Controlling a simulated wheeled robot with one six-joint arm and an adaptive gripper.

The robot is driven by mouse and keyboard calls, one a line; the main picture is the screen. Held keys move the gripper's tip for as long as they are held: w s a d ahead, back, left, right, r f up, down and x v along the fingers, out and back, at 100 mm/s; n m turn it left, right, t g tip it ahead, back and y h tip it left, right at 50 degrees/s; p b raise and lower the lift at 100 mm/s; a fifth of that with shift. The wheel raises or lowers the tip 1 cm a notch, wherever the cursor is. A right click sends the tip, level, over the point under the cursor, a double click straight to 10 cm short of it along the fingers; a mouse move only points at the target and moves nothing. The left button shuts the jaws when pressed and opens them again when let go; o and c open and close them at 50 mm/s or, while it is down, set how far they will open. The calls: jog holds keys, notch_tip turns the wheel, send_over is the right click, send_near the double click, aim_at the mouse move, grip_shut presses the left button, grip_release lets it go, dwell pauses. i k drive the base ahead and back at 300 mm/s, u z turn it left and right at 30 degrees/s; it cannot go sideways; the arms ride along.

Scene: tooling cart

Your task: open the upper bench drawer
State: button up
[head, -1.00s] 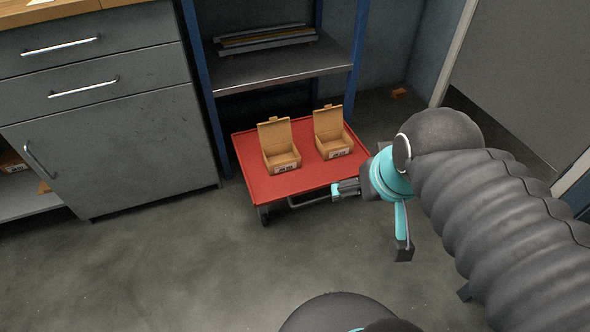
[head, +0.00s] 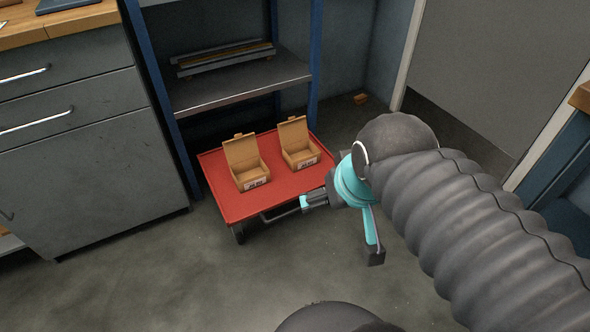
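The grey bench cabinet (head: 105,175) stands at the left with a wooden top. Its upper drawer (head: 75,68) looks shut and has a silver bar handle (head: 24,75), partly cut by the left picture edge. A second drawer (head: 85,108) with a like handle sits below it and looks shut. My gripper (head: 343,229) is at the right front corner of the red cart, well to the right of the drawers. Its teal and dark fingers appear spread apart with nothing between them. One finger overlaps the cart's push bar in the picture; contact cannot be told.
The red cart (head: 230,205) carries two open cardboard boxes (head: 247,172) (head: 298,151). Behind it is a blue-framed shelf (head: 235,85) with metal bars on it. A blue-grey bench edge (head: 560,160) stands at the right. The floor in front of the cabinet is clear.

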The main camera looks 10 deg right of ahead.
aim_at(27, 69)
jog(key=u, duration=1.5)
jog(key=k, duration=0.55)
jog(key=z, duration=0.65)
jog(key=i, duration=1.35)
jog(key=u, duration=0.85)
